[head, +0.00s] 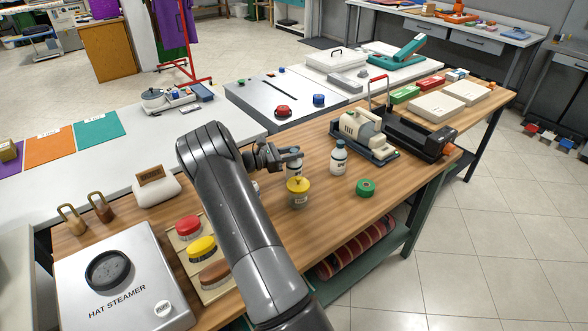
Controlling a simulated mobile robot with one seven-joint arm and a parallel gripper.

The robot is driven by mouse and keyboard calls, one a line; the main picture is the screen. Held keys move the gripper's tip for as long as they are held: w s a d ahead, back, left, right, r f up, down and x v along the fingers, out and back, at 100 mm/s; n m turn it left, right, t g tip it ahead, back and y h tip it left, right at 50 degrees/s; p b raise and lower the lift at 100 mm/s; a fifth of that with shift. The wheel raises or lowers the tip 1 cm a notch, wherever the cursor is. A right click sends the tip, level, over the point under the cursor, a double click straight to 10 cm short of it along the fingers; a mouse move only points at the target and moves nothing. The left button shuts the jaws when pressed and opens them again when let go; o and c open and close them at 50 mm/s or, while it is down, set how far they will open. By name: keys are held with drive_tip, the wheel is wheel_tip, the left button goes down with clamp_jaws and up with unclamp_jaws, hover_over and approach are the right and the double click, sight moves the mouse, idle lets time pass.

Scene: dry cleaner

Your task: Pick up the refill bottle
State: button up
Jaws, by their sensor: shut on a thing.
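Two small white bottles with dark labels stand near each other on the wooden table. One bottle (294,169) is at my gripper (289,154), partly hidden by the jaws and by a yellow-topped jar in front. The jaws are shut on its upper part. It looks upright; I cannot tell whether it is clear of the table. The other bottle (339,158) stands free to the right. The labels are too small to read, so which one is the refill bottle does not show.
The yellow-topped jar (298,192) stands just in front of the held bottle. A green roll (366,187) lies to the right, and a beige motor-like machine (361,129) stands behind it. Brushes (202,248) and a hat steamer (122,281) are left of my arm. Some bare wood lies right of the jar.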

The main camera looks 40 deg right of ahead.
clamp_jaws()
drive_tip(key=shift+r, duration=0.1)
